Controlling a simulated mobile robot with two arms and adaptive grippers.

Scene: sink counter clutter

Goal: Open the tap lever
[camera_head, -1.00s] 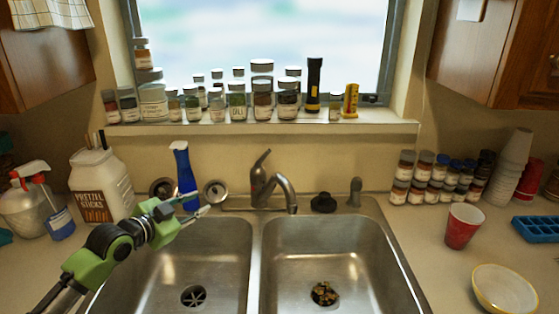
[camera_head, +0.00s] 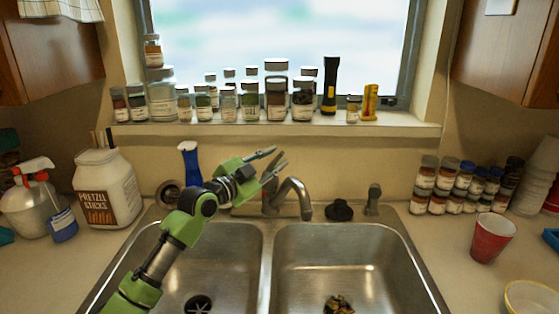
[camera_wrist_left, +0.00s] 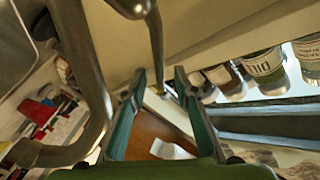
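The metal tap (camera_head: 299,188) stands behind the double sink, its spout curving over to the right. My left gripper (camera_head: 276,157) is at the tap's top, with its two fingers spread. In the head view the fingers largely cover the lever. In the left wrist view the thin tap lever (camera_wrist_left: 155,40) reaches into the gap between the open fingertips (camera_wrist_left: 160,74). The curved spout (camera_wrist_left: 92,80) passes left of the fingers there. I cannot tell whether a finger touches the lever. My right gripper is in neither view.
Jars (camera_head: 276,92) and a black flashlight (camera_head: 330,86) line the windowsill behind the tap. A black stopper (camera_head: 339,210) sits right of the spout.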

